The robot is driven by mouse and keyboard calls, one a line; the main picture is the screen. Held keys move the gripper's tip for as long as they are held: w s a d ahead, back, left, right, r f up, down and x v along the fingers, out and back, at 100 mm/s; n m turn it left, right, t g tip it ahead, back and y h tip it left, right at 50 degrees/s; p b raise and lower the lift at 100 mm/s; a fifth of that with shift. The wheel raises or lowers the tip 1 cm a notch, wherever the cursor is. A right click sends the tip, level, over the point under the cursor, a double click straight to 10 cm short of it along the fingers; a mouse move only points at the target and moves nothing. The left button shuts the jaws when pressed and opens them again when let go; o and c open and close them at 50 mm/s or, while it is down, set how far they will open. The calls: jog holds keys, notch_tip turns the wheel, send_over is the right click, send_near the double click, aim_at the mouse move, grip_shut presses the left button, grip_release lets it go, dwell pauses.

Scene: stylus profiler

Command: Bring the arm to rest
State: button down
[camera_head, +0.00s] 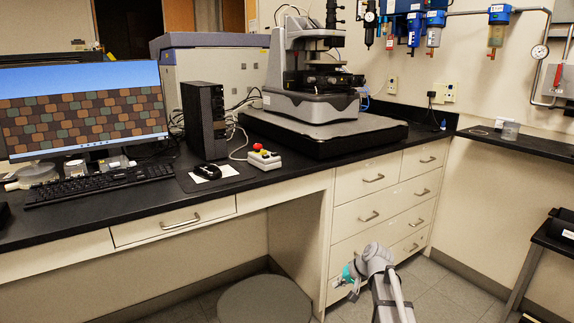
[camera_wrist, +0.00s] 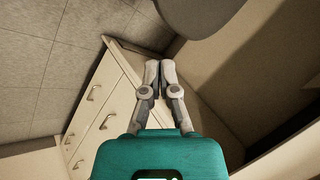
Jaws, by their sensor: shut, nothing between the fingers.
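My arm (camera_head: 382,280) shows at the bottom of the head view, in front of the white drawer cabinet and below the bench top. My gripper (camera_wrist: 160,62) is in the middle of the wrist view, its two fingers together with nothing between them. In the head view my gripper is small and partly hidden by the arm's own links, with the teal part of the wrist showing. The drawer cabinet (camera_wrist: 97,105) lies just beyond and left of the fingers in the wrist view. I cannot tell the exact gap between them.
The black bench top (camera_head: 120,205) carries a monitor (camera_head: 85,110), a keyboard (camera_head: 100,182), a black speaker-like box (camera_head: 204,120), a control box (camera_head: 259,160) and the stylus profiler (camera_head: 310,75). A round stool seat (camera_head: 265,300) stands on the floor. A dark side table (camera_head: 555,240) is at right.

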jog(key=s+f+n+g+h, duration=0.1)
jog(key=s+f+g+h, duration=0.15)
jog(key=s, duration=0.75)
jog(key=s+f+n+g+h, duration=0.1)
jog(key=s+h, duration=0.2)
jog(key=s, duration=0.7)
notch_tip(320, 180, up, 32)
jog(key=p, duration=3.2)
jog(key=shift+s+d+r+h, duration=0.2)
jog(key=shift+s+d+h, duration=0.05)
jog(key=shift+d+h, duration=0.1)
jog(key=shift+a, duration=0.1)
